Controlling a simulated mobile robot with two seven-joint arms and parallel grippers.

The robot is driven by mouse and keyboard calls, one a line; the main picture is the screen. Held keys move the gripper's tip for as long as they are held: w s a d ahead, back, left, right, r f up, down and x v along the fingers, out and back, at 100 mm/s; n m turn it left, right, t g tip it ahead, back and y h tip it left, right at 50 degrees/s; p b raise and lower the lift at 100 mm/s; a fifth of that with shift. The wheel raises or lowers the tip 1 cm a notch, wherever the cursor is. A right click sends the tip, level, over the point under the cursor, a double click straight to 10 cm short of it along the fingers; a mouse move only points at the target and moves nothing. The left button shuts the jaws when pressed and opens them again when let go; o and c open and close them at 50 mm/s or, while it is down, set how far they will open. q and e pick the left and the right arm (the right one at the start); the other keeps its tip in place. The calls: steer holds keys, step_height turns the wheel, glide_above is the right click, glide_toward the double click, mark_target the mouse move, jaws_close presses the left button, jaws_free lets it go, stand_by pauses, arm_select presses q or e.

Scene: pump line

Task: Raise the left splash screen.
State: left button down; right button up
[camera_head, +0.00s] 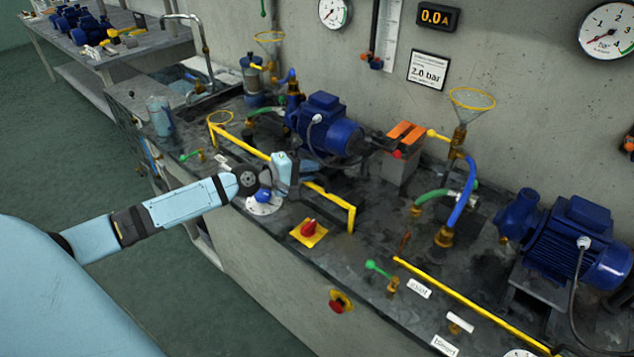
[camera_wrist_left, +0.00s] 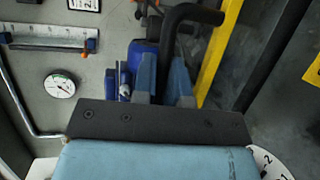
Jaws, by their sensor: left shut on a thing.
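The left splash screen (camera_head: 243,143) shows as a yellow frame along the front of the left pump station. Its top bar stands above the bench, with a yellow upright at its right end; any clear pane is hard to make out. My left gripper (camera_head: 297,171) is at the middle of this bar, shut on the screen's handle. In the left wrist view, a black handle (camera_wrist_left: 188,14) runs down between the blue fingers of my left gripper (camera_wrist_left: 164,72). The yellow frame (camera_wrist_left: 221,52) is beside it. My right gripper is in neither view.
Behind the screen stands a blue motor (camera_head: 325,125). A red knob on a yellow plate (camera_head: 309,232) is in front. The right splash screen's yellow bar (camera_head: 470,305) lies low at the bench front. A sink (camera_head: 183,82) is at the far left.

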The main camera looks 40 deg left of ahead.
arm_select(q)
step_height(320, 180, up, 19)
steer(key=p, duration=1.5)
steer(key=shift+f, duration=0.2)
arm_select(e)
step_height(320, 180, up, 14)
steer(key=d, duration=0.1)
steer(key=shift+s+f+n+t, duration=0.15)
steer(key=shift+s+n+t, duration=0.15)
arm_select(q)
steer(key=shift+w, duration=0.1)
steer(key=c, duration=1.2)
jaws_free()
steer(key=shift+r, duration=0.1)
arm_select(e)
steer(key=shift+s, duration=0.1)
arm_select(q)
steer(key=shift+a, duration=0.1)
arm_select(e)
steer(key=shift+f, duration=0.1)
